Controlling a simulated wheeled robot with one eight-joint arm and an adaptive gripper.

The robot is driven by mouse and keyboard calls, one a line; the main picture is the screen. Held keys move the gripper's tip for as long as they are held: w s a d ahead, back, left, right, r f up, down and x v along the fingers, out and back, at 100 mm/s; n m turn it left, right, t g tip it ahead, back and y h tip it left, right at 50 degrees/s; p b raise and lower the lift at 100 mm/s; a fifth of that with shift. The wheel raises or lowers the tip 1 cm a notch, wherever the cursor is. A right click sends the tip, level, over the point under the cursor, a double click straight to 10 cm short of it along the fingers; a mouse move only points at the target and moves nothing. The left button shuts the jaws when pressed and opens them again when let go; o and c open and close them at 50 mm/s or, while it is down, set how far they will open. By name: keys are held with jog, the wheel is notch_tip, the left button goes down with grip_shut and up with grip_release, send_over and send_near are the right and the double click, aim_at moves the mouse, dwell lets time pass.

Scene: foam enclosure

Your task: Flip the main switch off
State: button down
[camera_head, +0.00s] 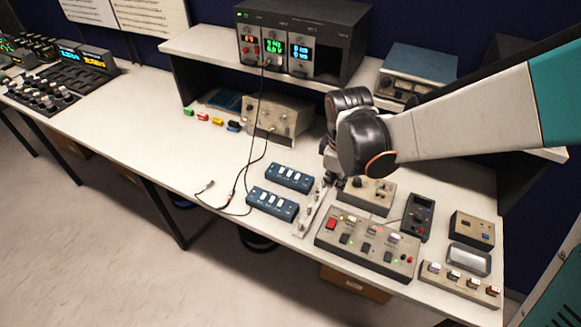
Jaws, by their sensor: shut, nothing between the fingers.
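A grey control box (367,247) lies near the front edge of the bench, right of centre. A red switch (331,223) sits at its upper left corner and seems to be the main switch. Its on or off position is too small to tell. My gripper (329,180) points down above the bench, behind and slightly left of the red switch and apart from it. It is shut with nothing held. Its fingers are small and partly hidden by my wrist.
Two blue switch boxes (273,204) lie left of the control box. A narrow pale strip (312,212) lies between them. A grey box (367,191), a dark meter (418,217) and a small button box (458,284) crowd the right. Black cables (247,165) hang left. The bench's left middle is clear.

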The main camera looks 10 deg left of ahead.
jog(key=s+a, duration=0.1)
jog(key=s, duration=0.1)
jog(key=b, duration=1)
send_near(328, 221)
jog(key=f, duration=0.3)
jog(key=w+f, duration=0.1)
jog(key=f, duration=0.2)
jog(key=shift+w, duration=0.1)
jog(key=shift+w+d+f+g+b, duration=0.15)
jog(key=shift+w+f+g+b, duration=0.15)
jog(key=shift+f+g+b, duration=0.35)
jog(key=shift+r, duration=0.2)
jog(key=shift+s, duration=0.25)
